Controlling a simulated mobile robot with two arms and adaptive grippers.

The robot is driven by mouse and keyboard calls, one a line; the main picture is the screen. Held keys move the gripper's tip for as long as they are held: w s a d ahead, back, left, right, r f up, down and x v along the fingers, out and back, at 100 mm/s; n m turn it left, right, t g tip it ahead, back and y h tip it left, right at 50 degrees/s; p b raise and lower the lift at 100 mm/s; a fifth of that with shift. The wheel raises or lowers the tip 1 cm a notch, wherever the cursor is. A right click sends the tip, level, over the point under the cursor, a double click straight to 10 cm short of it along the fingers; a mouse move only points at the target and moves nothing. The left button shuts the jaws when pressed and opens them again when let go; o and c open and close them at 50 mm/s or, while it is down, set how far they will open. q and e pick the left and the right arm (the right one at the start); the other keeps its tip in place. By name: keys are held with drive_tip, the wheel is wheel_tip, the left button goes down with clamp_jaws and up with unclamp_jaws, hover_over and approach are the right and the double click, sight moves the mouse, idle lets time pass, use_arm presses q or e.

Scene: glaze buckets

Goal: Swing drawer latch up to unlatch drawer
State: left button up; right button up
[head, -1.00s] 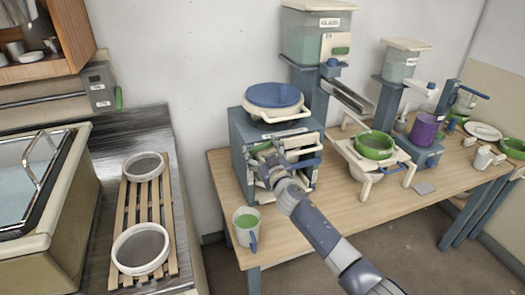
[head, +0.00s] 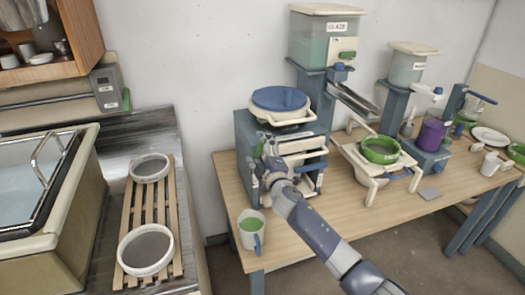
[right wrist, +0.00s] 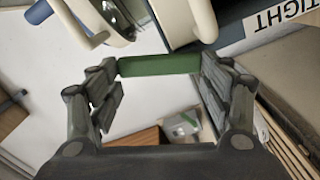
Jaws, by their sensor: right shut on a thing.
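The blue cabinet (head: 246,143) stands on the wooden table, with cream drawer fronts and handles (head: 303,146) on its front. The green drawer latch (head: 259,147) is at the left of that front and looks close to upright. My right gripper (head: 268,163) is at the latch, partly covering its lower end. In the right wrist view, the green latch bar (right wrist: 160,65) spans between the two fingertips of my right gripper (right wrist: 160,78), which is shut on it. My left gripper is not in view.
A mug with green contents (head: 249,230) stands close left of my right arm at the table edge. A blue-lidded bucket (head: 279,98) sits on the cabinet. A stand with a green sieve (head: 380,149) is to the right. White-rimmed sieves (head: 145,249) lie on the slatted rack at left.

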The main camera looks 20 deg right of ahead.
drive_tip(key=shift+a+f+n, duration=0.1)
drive_tip(key=shift+a+n, duration=0.25)
drive_tip(key=shift+n, duration=0.75)
drive_tip(key=shift+a+f+n, duration=0.1)
drive_tip(key=shift+a+n, duration=0.2)
drive_tip(key=shift+n, duration=0.8)
drive_tip(key=o, duration=1.5)
drive_tip(key=shift+s, duration=0.1)
drive_tip(key=s, duration=1.2)
drive_tip(key=shift+d, duration=0.2)
